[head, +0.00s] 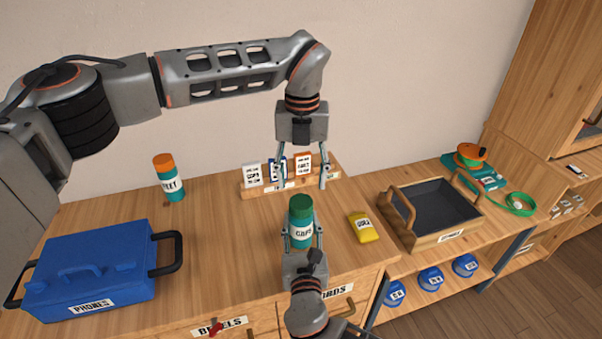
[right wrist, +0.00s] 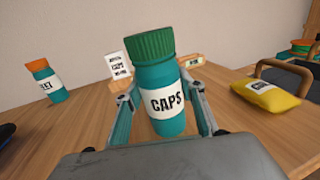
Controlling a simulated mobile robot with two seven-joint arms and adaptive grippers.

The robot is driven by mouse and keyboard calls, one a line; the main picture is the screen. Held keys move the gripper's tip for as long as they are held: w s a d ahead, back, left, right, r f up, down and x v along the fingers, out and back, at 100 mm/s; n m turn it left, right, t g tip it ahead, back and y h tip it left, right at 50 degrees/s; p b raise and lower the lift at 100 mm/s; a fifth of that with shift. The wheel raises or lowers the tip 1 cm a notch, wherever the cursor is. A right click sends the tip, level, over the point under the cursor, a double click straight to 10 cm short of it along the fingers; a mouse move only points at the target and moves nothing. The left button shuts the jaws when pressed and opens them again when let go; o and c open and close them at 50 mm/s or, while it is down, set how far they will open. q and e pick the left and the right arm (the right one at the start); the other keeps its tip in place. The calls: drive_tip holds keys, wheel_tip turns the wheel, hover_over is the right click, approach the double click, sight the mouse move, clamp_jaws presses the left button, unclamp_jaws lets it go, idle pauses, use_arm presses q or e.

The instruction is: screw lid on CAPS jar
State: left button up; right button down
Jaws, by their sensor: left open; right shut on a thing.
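The CAPS jar (head: 302,234) is teal with a white label and stands upright near the front of the wooden counter. Its green lid (head: 301,203) sits on top of it; I cannot tell how tightly it is seated. My right gripper (head: 302,240) is shut around the jar body from the front; the jar (right wrist: 166,103) and lid (right wrist: 154,46) also show in the right wrist view. My left gripper (head: 300,180) is open and empty, pointing down above and behind the lid, its fingers spread to either side.
A blue PHONES case (head: 90,262) and an orange-lidded jar (head: 170,180) stand on the left. A card rack (head: 256,190) is behind the left gripper. A yellow pouch (head: 364,228) lies right of the jar. A wooden tray (head: 432,214) stands farther right.

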sight(301, 201)
use_arm(q)
drive_tip(key=n, duration=0.3)
drive_tip(key=shift+r+n, duration=0.15)
drive_tip(key=shift+n, duration=0.25)
drive_tip(key=n, duration=0.4)
drive_tip(key=shift+a+r+n, duration=0.1)
drive_tip(key=shift+n, duration=0.3)
drive_tip(key=shift+w+f, duration=0.1)
drive_tip(key=shift+f, duration=3.9)
drive_tip(key=c, duration=1.1)
drive_tip(key=shift+c, duration=0.2)
